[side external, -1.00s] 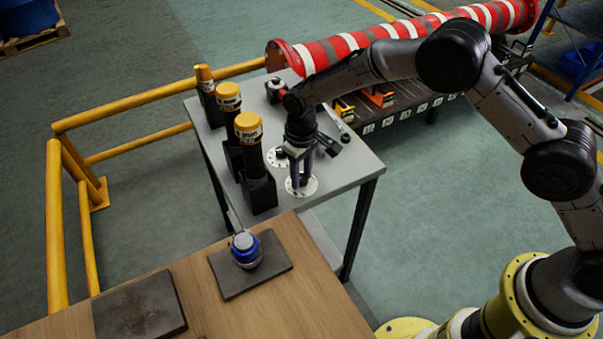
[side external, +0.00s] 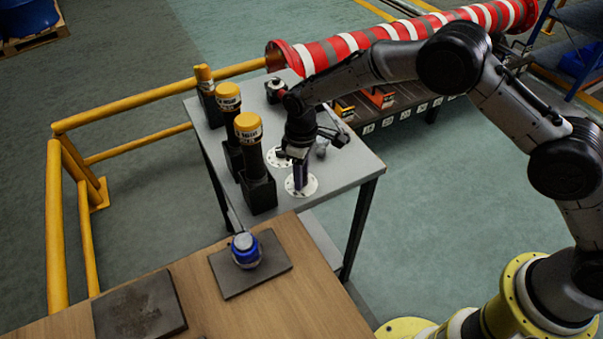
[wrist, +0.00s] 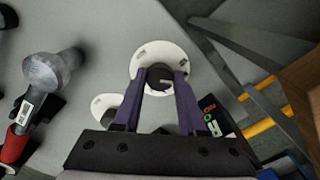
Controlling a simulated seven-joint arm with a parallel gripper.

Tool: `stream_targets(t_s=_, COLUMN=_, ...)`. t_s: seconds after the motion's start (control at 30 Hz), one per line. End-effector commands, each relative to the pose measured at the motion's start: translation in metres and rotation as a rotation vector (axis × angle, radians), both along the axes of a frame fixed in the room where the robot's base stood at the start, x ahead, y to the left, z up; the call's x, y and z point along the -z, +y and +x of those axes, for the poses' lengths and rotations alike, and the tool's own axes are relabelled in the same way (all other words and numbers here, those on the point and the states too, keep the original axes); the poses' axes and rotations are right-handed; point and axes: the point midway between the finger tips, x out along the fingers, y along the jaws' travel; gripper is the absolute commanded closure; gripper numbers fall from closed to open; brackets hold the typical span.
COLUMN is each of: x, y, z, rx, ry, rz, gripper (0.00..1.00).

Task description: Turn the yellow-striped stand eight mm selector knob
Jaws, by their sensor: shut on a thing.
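A dark knob (wrist: 160,78) sits in the middle of a round white dial plate (wrist: 161,52) in the wrist view. The plate lies on the grey table and also shows in the side view (side external: 313,188). My gripper (side external: 301,187) points straight down over this plate. Its two purple fingers (wrist: 160,76) are shut on the knob, one on each side. A second white dial plate (wrist: 103,105) lies close by, partly hidden by a finger; it also shows in the side view (side external: 276,161). I cannot make out yellow stripes or size marks at either plate.
Several yellow-capped black cylinders (side external: 249,150) stand in black holders left of the plates. A grey-headed tool (wrist: 52,72) lies on the grey table (side external: 352,165). A blue-and-white object (side external: 246,250) sits on a wooden bench (side external: 290,285) in front. Yellow rails (side external: 58,230) stand at left.

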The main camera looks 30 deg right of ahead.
Motion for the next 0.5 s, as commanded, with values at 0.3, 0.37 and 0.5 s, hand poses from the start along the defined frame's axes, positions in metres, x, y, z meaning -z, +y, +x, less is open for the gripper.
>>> stream_targets(t_s=0.3, x=-0.0014, y=0.0007, z=0.0008, rx=0.001, ry=-0.004, rz=0.002, gripper=0.29)
stream_targets(t_s=0.37, x=-0.0011, y=0.0006, z=0.0007, rx=0.001, ry=-0.003, rz=0.001, gripper=0.29)
stream_targets(t_s=0.5, x=-0.0007, y=0.0004, z=0.0005, rx=0.001, ry=-0.002, rz=0.001, gripper=0.29)
